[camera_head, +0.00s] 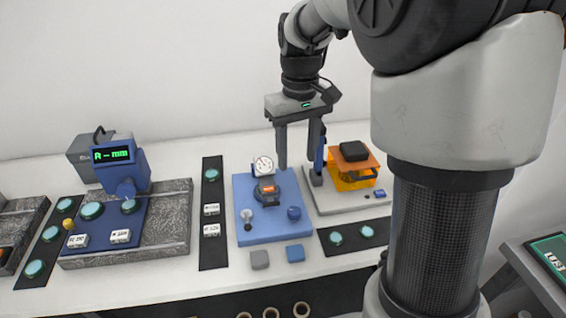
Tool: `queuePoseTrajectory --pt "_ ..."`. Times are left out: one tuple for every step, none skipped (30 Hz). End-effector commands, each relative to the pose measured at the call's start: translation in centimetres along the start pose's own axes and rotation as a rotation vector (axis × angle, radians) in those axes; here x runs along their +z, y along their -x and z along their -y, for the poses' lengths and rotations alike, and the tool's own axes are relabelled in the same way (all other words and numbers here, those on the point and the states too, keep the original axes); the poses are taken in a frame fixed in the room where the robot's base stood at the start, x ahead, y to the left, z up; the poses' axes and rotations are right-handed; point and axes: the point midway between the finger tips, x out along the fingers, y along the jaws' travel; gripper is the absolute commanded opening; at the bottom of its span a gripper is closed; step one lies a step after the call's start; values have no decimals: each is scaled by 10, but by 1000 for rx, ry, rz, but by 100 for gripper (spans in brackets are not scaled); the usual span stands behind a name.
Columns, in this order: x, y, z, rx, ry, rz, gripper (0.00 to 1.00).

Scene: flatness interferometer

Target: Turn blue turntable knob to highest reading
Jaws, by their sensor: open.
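A blue base plate (249,228) stands near the middle of the bench. A round blue knob (294,213) sits on its right side. A white dial gauge (263,164) with a dark needle is at the back of the plate, above a small block with an orange mark. The dial's scale is too small to read. My gripper (299,164) points down with its two fingers apart and nothing visible between them. It is behind and above the blue knob, to the right of the dial, and does not touch the knob.
An orange device (352,173) on a pale base stands close to the right of my gripper. A white-topped knob (246,213) is on the plate's left. Grey (260,260) and blue (295,253) blocks lie in front. A blue instrument with a green display (111,154) stands left.

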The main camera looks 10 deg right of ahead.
Motion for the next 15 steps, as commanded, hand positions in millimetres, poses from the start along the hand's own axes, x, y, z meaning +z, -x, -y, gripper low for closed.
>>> queuePoseTrajectory --pt "-1 -3 0 -1 2 4 47" --pt "-1 -5 0 -1 2 5 47" --pt "-1 -9 0 -1 2 6 47" --pt "-1 -12 0 -1 2 6 47" --pt "-1 -16 0 -1 2 5 47" --pt "0 -22 0 -1 2 6 47" --pt "0 -28 0 -1 2 7 47" --pt "0 -34 0 -1 1 7 47" --pt "0 -42 0 -2 1 7 47" --pt "0 -49 0 -2 1 8 47" --pt "0 -56 0 -2 1 8 47" --pt "1 -65 0 -2 0 7 47" --pt "0 -72 0 -2 0 7 47" --pt "1 -78 0 -2 0 8 47" --pt "0 -87 0 -1 0 7 47"
